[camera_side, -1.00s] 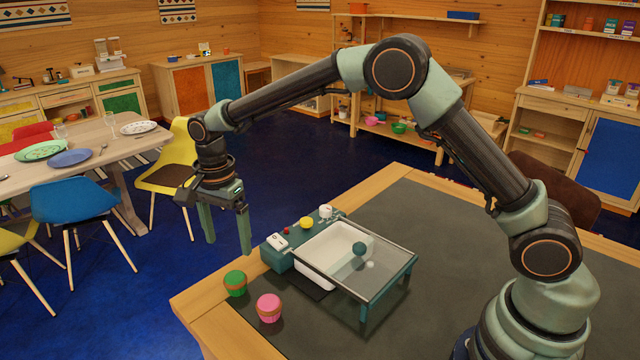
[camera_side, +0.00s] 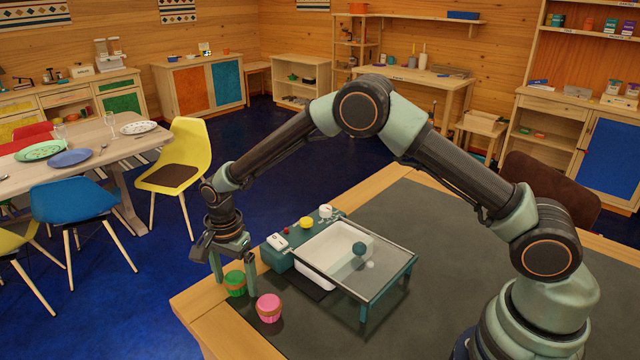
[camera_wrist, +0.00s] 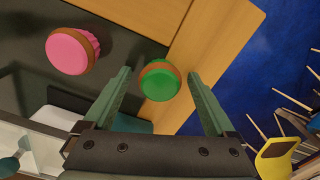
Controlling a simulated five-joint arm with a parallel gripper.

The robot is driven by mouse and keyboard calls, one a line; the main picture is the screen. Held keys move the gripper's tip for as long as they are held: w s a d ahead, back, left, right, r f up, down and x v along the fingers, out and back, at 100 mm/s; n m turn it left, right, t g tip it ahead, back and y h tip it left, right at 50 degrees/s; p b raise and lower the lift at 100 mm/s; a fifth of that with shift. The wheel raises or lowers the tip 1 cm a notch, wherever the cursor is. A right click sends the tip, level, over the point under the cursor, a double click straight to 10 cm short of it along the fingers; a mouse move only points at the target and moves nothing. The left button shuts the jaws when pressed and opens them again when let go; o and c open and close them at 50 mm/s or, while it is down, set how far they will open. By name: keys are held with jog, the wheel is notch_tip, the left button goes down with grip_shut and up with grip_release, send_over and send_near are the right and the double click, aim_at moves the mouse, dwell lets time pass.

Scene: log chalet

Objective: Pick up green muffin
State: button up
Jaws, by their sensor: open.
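The green muffin (camera_side: 235,284) stands upright near the left corner of the table, on the dark mat by the wooden border. My gripper (camera_side: 234,278) is pointing down at it, with one finger on each side of the muffin in the side view. In the wrist view the green muffin (camera_wrist: 160,80) lies between the two open fingers (camera_wrist: 163,88), with a gap visible on either side. The gripper is open and holds nothing.
A pink muffin (camera_side: 269,308) stands just right of the green one; it also shows in the wrist view (camera_wrist: 72,51). A teal machine with a white basin and clear lid (camera_side: 386,270) stands behind. The wooden table edge (camera_side: 196,296) is close on the left.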

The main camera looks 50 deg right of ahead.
jog(key=shift+c, duration=0.3)
jog(key=c, duration=1.3)
jog(key=shift+r, duration=0.1)
